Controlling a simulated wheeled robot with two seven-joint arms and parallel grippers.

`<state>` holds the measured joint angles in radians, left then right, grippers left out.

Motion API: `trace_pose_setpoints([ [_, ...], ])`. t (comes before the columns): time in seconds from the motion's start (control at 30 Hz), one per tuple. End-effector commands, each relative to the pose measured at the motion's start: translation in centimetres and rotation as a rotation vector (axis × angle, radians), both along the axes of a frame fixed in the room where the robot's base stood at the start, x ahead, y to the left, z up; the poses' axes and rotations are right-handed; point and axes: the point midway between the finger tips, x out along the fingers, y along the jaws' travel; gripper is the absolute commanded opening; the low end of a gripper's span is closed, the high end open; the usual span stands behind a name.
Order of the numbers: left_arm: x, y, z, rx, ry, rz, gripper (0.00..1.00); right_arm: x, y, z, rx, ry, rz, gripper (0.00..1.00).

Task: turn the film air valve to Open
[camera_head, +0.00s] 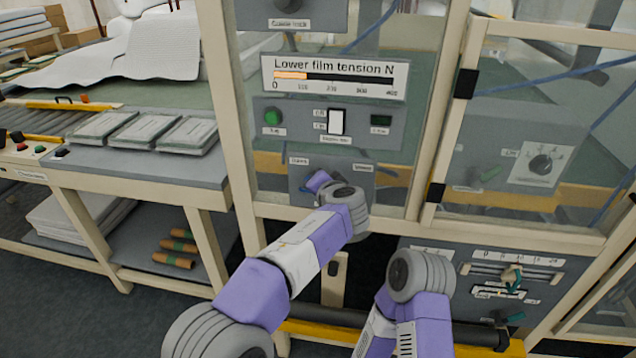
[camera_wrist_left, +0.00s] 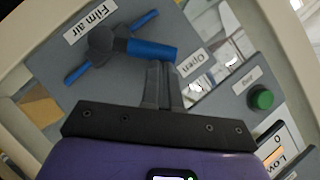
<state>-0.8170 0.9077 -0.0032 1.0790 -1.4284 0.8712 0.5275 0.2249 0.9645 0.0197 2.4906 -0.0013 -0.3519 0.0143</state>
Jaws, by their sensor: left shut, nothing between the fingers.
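The film air valve shows in the left wrist view with a dark hub (camera_wrist_left: 103,42) and a thick blue handle (camera_wrist_left: 152,49) on a grey panel. A "Film air" label (camera_wrist_left: 90,20) is beside the hub. The handle extends from the hub toward the "Open" label (camera_wrist_left: 194,65), ending short of it. My left gripper (camera_wrist_left: 162,64) is shut and empty, its fingertips right at the handle's side near its free end. I cannot tell whether they touch. My right gripper is not visible.
A panel with a green button (camera_head: 273,117) and a white switch (camera_head: 336,121) is above the valve, under the film tension display (camera_head: 333,77). My right forearm is low in front of the machine. A lower panel with sliders (camera_head: 512,270) is at right.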

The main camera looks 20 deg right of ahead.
Motion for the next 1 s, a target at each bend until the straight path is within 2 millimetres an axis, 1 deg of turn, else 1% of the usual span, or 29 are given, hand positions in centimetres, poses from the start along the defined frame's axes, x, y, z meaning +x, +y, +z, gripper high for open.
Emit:
trace_pose_setpoints([
  [0.17,-0.7,-1.0,1.8,0.001,-0.002,0.004,0.00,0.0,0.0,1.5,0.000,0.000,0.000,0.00],
  [0.27,-1.4,-1.9,3.3,-0.002,-0.002,0.010,0.00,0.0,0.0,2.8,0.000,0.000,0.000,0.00],
  [0.3,-2.5,-1.7,3.4,-0.001,-0.004,0.008,0.00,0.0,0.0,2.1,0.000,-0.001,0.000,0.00],
  [0.37,-3.9,-1.7,3.6,-0.001,-0.003,0.008,0.00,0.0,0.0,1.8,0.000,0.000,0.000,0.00],
  [0.5,-6.8,-1.7,4.7,-0.001,-0.002,0.009,0.00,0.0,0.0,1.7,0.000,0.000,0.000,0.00],
  [0.6,-8.4,-1.7,5.3,0.000,0.000,0.010,0.00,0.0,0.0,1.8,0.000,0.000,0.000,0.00],
  [0.7,-9.6,-1.8,5.7,-0.001,0.000,0.010,0.00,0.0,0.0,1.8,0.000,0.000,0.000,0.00],
  [0.8,-10.2,-1.7,6.0,-0.002,0.000,0.012,0.00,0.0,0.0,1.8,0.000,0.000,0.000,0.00],
  [1.0,-10.5,-1.7,6.0,0.000,0.000,0.012,0.00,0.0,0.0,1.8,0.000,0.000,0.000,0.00],
])
